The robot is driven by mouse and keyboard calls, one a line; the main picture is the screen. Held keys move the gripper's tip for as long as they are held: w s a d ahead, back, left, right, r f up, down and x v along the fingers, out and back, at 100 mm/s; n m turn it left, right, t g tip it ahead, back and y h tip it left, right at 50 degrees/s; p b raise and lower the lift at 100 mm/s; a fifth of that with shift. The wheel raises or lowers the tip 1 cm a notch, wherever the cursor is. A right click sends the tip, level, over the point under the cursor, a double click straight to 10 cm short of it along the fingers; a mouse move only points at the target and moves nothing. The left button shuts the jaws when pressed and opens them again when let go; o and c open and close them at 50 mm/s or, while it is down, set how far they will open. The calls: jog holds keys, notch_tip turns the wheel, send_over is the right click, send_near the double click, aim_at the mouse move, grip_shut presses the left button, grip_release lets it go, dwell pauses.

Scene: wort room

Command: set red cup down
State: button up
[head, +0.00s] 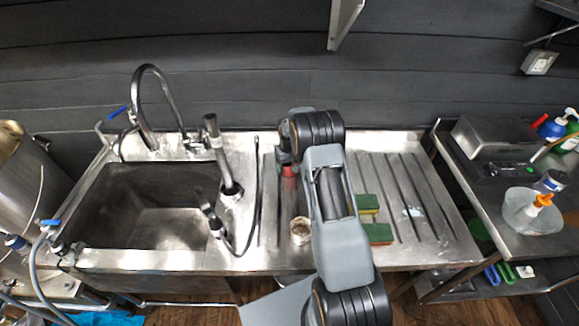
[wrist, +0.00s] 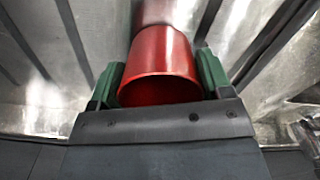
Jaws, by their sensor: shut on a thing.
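A red cup (wrist: 160,55) is held in my gripper (wrist: 159,78) in the wrist view, between two green fingers, one on each side. Its open mouth faces the camera. In the head view only a small red part of the cup (head: 289,171) shows below my gripper (head: 288,165), over the back left of the ribbed steel drainboard (head: 413,180). My arm hides much of the area around it. A reddish tint shows on the metal beyond the cup in the wrist view. I cannot tell whether the cup touches the steel.
A small round container (head: 300,231) stands near the front of the drainboard. The drainboard's right side is mostly clear. A side table (head: 500,185) stands beyond.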

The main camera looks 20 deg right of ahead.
jog(key=shift+f, duration=0.15)
jog(key=o, duration=0.9)
